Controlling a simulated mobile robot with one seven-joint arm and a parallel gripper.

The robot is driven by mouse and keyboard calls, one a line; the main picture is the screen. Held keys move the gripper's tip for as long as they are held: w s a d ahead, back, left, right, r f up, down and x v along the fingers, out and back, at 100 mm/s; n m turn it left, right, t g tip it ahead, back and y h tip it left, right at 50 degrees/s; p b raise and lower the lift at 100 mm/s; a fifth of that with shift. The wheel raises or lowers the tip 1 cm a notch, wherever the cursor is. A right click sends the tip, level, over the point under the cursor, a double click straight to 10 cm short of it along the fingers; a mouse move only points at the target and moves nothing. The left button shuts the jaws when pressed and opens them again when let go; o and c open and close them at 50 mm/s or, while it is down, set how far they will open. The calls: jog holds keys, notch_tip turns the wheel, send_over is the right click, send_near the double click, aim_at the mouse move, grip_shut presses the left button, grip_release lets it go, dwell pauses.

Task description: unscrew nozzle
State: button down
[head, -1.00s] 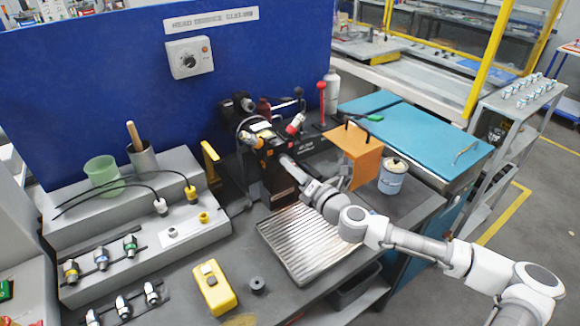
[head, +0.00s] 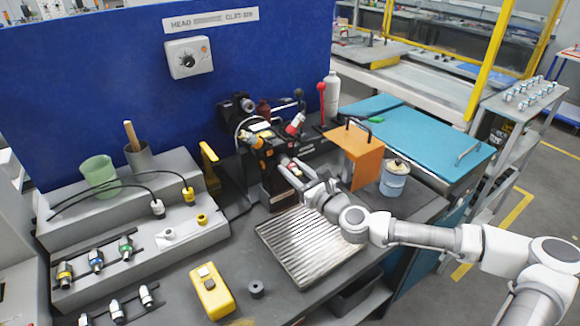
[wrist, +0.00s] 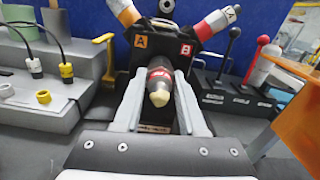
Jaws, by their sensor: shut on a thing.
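A nozzle (wrist: 159,84) with a red band, grey body and cream tip points toward me in the wrist view. My gripper (wrist: 160,100) is shut on it, one finger on each side. Behind it stands the dark head block (wrist: 128,62) with an orange A label and a red B label; I cannot tell whether the nozzle's hidden rear end is still in the block. In the head view my gripper (head: 298,171) is at the front of this block, above the ribbed tray. An orange-banded piece (wrist: 122,10) and a red-banded piece (wrist: 216,20) angle up from the block's top.
An orange panel (head: 357,157) and a white-blue can (head: 393,180) stand right of my gripper. The ribbed metal tray (head: 305,245) below is bare. Levers (wrist: 229,50) stand right of the block. A grey stepped rack (head: 200,234) with several nozzles and cables is at left.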

jog(key=n+b, duration=0.1)
jog(key=n, duration=0.4)
jog(key=shift+f+n, duration=0.1)
jog(key=shift+n, duration=0.2)
jog(key=n+b, duration=0.1)
jog(key=n, duration=0.4)
jog(key=shift+n+b, duration=0.3)
jog(key=shift+b, duration=0.05)
jog(key=n+b, duration=0.2)
jog(key=n, duration=0.3)
jog(key=n+b, duration=0.2)
jog(key=n, duration=0.3)
jog(key=shift+n+b, duration=0.3)
jog(key=shift+n, duration=0.7)
